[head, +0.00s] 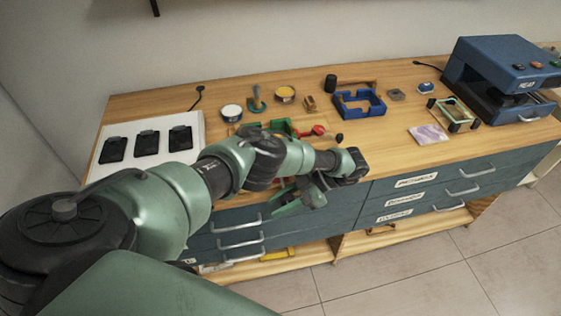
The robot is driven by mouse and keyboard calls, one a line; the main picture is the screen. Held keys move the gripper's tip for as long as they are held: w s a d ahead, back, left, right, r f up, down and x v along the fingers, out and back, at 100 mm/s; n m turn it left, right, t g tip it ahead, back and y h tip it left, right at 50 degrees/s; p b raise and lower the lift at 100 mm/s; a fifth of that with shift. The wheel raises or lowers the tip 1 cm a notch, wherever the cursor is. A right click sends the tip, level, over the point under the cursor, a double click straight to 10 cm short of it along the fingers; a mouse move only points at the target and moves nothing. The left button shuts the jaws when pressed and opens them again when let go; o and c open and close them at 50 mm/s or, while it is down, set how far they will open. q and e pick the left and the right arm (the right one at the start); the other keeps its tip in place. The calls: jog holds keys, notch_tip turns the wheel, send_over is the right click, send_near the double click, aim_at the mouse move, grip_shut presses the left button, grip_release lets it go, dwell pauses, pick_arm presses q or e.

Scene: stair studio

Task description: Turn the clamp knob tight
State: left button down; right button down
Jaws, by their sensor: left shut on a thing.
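A green clamp (281,126) lies on the bench top, partly hidden behind my left arm. A red knob-like part (318,130) shows at its right, apart from my gripper. My left arm reaches across from the left and bends down at the wrist, near the bench's front edge. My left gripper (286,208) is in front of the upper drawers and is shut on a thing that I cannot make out. My right gripper is out of view.
The wooden bench (240,88) holds a white board (195,121) with black pads, small tins, a blue frame (360,103), a green-and-black frame (455,112) and a blue machine (497,65). Drawers with handles line the front. The tiled floor (400,275) is clear.

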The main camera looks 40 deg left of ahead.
pick_arm(q)
jog(key=shift+s+d+f+g+y, duration=0.1)
jog(key=shift+s+d+g+y, duration=0.2)
jog(key=shift+g, duration=0.2)
dwell(0.4)
jog(key=c, duration=1.2)
grip_release()
jog(key=shift+c, duration=0.2)
jog(key=shift+a+r, duration=0.1)
jog(key=shift+r, duration=0.2)
